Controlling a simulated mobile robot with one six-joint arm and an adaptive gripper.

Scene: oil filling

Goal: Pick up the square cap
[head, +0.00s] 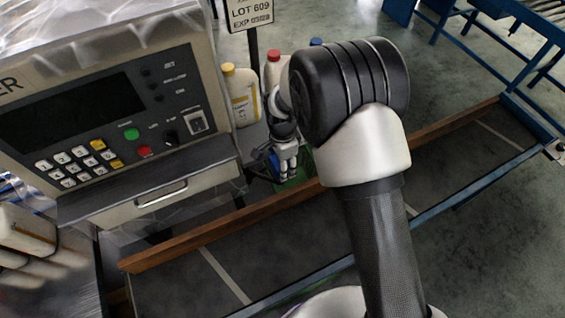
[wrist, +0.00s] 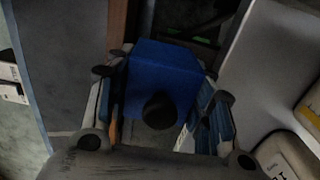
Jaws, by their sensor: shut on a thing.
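The square cap (wrist: 165,72) is a blue, box-shaped piece in the middle of the wrist view, with a dark round part in front of its lower face. My gripper (wrist: 160,92) is shut on it, with one finger on its left side and one on its right. In the head view my gripper (head: 288,167) points down beside the control cabinet, above the floor area behind the brown rail. Only a little blue shows at its fingers there, and my arm covers part of the scene.
A control cabinet (head: 120,205) stands at left. Containers with yellow (head: 228,69), red (head: 273,55) and blue (head: 316,42) caps stand behind my gripper. A sign (head: 250,14) rises there. A brown rail (head: 230,223) crosses in front. A green thing (head: 298,178) lies below my gripper.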

